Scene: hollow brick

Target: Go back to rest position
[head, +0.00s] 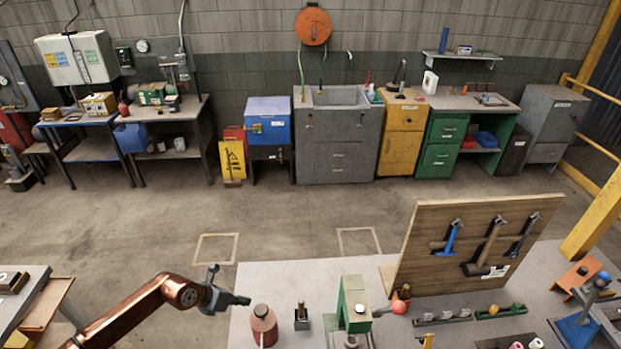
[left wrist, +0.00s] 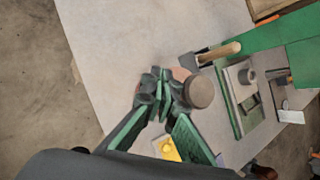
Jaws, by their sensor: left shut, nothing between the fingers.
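My left gripper (head: 240,299) hangs at the left edge of the grey workbench (head: 285,275), at the end of my copper-coloured arm. It is shut and empty, with its fingers pointing right, just behind and left of a red canister (head: 264,326). In the left wrist view, the fingertips (left wrist: 163,92) are together, and a round grey-brown top (left wrist: 199,91) shows right beside them. I cannot tell whether they touch. My right gripper is not in view.
On the bench stand a small block with a wooden handle (head: 302,316), a green machine (head: 355,305) and a board with hanging hammers (head: 475,240). Another table (head: 38,290) stands at the left. Open floor (head: 150,230) lies behind my left arm.

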